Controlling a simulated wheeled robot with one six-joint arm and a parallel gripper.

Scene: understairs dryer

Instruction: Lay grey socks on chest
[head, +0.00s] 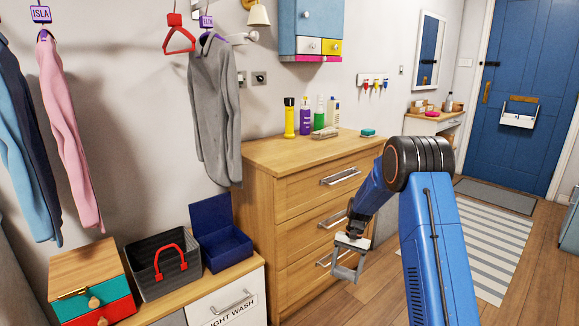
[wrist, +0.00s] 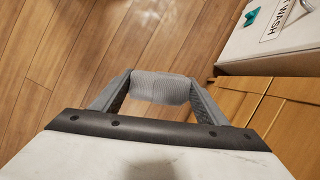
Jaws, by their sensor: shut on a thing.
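The grey socks (wrist: 158,87) are a rolled, ribbed bundle between my fingertips in the wrist view. My gripper (head: 344,273) is shut on them, with a finger at each end of the bundle. In the head view the gripper hangs pointing down beside the drawer fronts, below the level of the chest's top; the socks are hard to make out there. The chest (head: 276,152) is a light wooden chest of drawers against the wall, left of my arm. Bare floor shows beyond the socks in the wrist view.

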